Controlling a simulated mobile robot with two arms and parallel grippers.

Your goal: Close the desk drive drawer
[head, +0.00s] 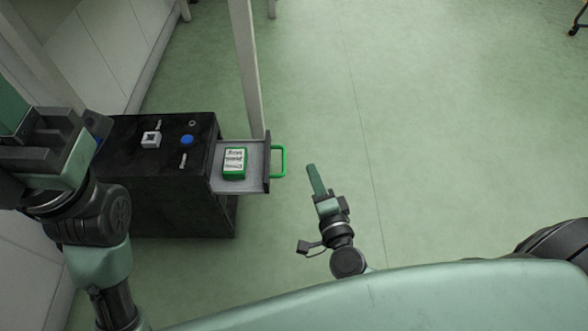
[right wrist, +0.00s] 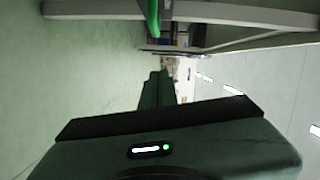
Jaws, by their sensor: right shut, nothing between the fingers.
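The desk drive is a black cabinet (head: 150,205) at left in the head view. Its grey drawer (head: 255,160) is pulled out to the right and has a green handle (head: 284,161). A green and white box (head: 235,163) lies in the drawer. My right gripper (head: 315,179) is shut and empty, to the right of the handle and apart from it. In the right wrist view, its fingers (right wrist: 157,88) are together, and the green handle (right wrist: 153,18) shows at the top edge. My left gripper (head: 45,138) is at the left edge; its fingers are not clear.
On the cabinet top are a blue knob (head: 187,140), a white square part (head: 151,140) and small fittings. A pale post (head: 246,70) stands behind the drawer. The green floor (head: 450,130) to the right is clear.

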